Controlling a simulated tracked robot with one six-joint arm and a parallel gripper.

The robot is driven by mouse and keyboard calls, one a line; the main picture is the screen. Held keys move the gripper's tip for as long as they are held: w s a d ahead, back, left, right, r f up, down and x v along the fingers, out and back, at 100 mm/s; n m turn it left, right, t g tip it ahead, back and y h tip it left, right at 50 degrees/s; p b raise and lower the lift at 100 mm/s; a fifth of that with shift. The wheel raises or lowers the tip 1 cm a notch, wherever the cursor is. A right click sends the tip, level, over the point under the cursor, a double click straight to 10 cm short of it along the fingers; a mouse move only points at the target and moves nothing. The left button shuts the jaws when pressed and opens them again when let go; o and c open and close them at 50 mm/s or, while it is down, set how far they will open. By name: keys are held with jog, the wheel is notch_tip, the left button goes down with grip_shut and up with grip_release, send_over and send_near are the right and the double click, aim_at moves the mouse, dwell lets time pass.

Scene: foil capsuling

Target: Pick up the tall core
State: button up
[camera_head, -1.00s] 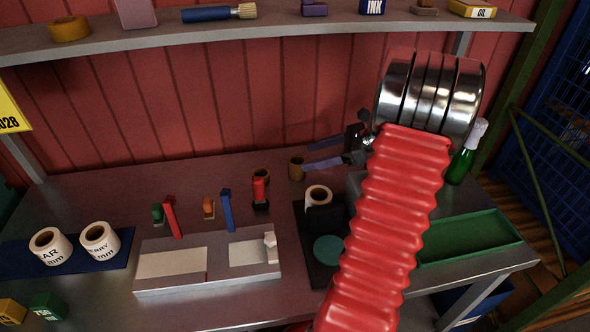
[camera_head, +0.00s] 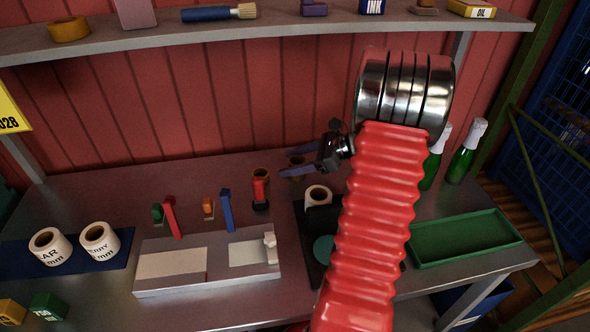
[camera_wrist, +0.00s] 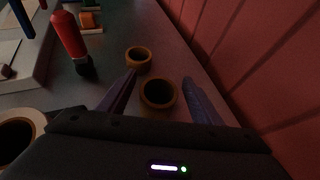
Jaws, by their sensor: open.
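Two brown cardboard cores stand at the back of the bench. The one at the right looks taller, so I take it as the tall core (camera_head: 297,160); in the head view my fingers partly hide it. In the wrist view the tall core (camera_wrist: 158,106) stands upright and hollow between my two fingers. The shorter core (camera_head: 261,174) stands to its left, and in the wrist view it shows beyond the left fingertip (camera_wrist: 138,66). My gripper (camera_head: 284,161) is open and empty, with its fingers (camera_wrist: 159,77) on either side of the tall core; contact cannot be told.
A red-handled tool (camera_head: 259,192) stands near the shorter core. A white label roll (camera_head: 318,194) sits on a dark mat in front. The red back wall (camera_head: 220,120) is close behind. Green bottles (camera_head: 466,152) and a green tray (camera_head: 470,238) are at the right.

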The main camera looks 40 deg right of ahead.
jog(key=shift+x, duration=1.25)
jog(key=shift+c, duration=0.6)
jog(key=c, duration=1)
notch_tip(320, 180, up, 12)
jog(key=shift+r, duration=0.15)
jog(key=s+a, duration=0.3)
jog(key=s, duration=0.1)
jog(key=s+a, duration=0.3)
jog(key=s, duration=0.2)
jog(key=s+a, duration=0.4)
jog(key=s, duration=0.1)
jog(key=shift+s, duration=0.25)
jog(key=shift+s+a, duration=0.1)
jog(key=shift+s, duration=0.1)
